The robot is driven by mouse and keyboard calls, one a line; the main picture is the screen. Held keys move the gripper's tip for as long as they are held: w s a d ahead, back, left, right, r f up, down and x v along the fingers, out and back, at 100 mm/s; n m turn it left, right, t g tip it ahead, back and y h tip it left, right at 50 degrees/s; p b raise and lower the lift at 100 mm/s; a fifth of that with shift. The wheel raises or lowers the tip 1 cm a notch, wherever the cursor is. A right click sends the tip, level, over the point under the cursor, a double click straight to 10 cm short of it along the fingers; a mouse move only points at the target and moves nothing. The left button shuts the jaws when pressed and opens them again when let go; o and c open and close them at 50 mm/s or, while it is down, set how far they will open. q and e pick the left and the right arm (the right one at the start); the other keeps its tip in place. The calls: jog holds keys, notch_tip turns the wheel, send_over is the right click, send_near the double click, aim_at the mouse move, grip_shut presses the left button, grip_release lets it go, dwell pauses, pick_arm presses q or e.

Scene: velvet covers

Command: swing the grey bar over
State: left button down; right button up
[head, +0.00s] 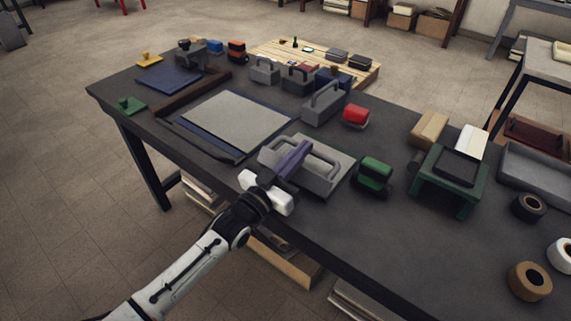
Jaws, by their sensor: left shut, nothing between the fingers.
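A light grey plate (343,163) lies near the table's front edge, left of the green block. A rounded grey bar (322,151) shows on it and curves down at its right side. My left gripper (301,148) comes in from the front, its white body at the table's edge. Its dark purple fingers are shut together, with nothing seen between them. They lie over the plate and hide the middle of the bar. I cannot tell whether they touch the bar. My right gripper is not in view.
A large flat grey panel (236,121) on a dark blue base lies to the left. A green block (375,173) stands close on the right, a red block (355,115) behind. A green stand (444,180) and tape rolls (528,281) are farther right.

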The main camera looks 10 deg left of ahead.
pick_arm(q)
jog(key=shift+s+a+f, duration=0.1)
jog(key=shift+f, duration=0.35)
jog(key=shift+s+a+r+p, duration=0.1)
jog(key=shift+s+r+p, duration=0.1)
jog(key=shift+p, duration=0.2)
jog(key=s+a+r+p, duration=0.1)
jog(key=s+r+p, duration=0.1)
jog(key=s+p, duration=0.1)
jog(key=shift+a+r, duration=0.3)
jog(key=shift+a, duration=0.05)
jog(key=s+a+r, duration=0.4)
jog(key=s, duration=0.3)
jog(key=shift+s, duration=0.2)
